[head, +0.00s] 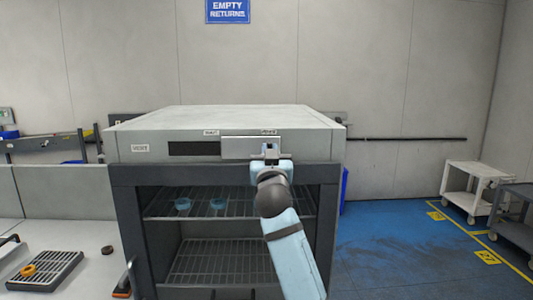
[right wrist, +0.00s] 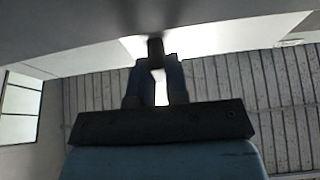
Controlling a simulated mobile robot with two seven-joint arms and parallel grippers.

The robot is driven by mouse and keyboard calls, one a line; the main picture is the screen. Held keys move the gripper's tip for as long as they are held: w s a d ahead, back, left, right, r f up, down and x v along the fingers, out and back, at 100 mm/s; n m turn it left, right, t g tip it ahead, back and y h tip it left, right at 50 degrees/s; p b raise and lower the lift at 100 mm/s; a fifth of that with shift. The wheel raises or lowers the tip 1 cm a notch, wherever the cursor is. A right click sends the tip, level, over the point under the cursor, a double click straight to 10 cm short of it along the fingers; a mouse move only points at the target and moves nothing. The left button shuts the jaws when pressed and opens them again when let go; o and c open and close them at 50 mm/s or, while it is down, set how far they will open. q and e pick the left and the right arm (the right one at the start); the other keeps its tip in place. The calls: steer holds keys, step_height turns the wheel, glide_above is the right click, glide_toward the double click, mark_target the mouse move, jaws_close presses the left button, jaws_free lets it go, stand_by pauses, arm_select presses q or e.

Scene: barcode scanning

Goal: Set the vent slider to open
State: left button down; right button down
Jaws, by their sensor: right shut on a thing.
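The vent slider (head: 240,147) is a pale metal plate on the front panel of a grey cabinet (head: 160,125). It covers the right part of a slot, and the dark opening (head: 194,149) shows to its left. A VENT label (head: 140,148) sits left of the slot, and two small labels above it are too small to read surely. My right gripper (head: 270,152) is at the right part of the plate. In the right wrist view its fingers (right wrist: 155,68) are shut on the slider's dark knob (right wrist: 155,48). My left gripper is out of view.
Below the panel, wire shelves (head: 160,206) hold blue round dishes (head: 183,204). A counter at left carries a slatted tray (head: 45,272) with an orange ring (head: 28,269). Carts (head: 478,183) stand on the blue floor at right, where there is free room.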

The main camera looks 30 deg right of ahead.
steer(key=shift+d, duration=0.1)
steer(key=c, duration=1.3)
jaws_free()
steer(key=shift+o, duration=0.9)
steer(key=shift+s+d, duration=0.15)
steer(key=shift+d, duration=0.05)
steer(key=shift+a+f, duration=0.1)
steer(key=b+v, duration=0.4)
steer(key=v, duration=0.9)
steer(key=shift+s+a, duration=0.2)
steer(key=shift+s, duration=0.1)
